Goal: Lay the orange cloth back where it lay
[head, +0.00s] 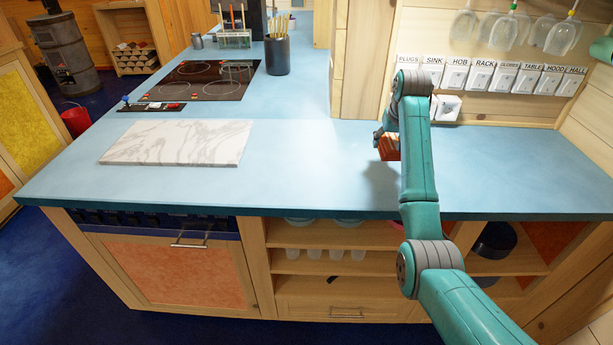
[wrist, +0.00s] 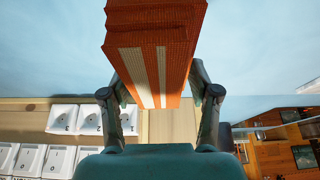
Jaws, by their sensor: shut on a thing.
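The orange cloth (wrist: 155,40) is a thick folded block with two pale stripes. In the wrist view it sits between the two fingers of my gripper (wrist: 160,92), which is shut on it. In the head view a small part of the cloth (head: 389,148) shows over the blue counter, left of my forearm. My gripper (head: 379,138) is mostly hidden there behind my arm. A soft shadow lies on the counter near the cloth; I cannot tell whether the cloth touches the counter.
A white marble board (head: 178,142) lies on the blue counter (head: 300,180), with a black hob (head: 208,80) behind it. A pencil pot (head: 277,55) stands farther back. Labelled switches (head: 480,78) line the wall, and glasses (head: 510,30) hang above. The counter between board and cloth is clear.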

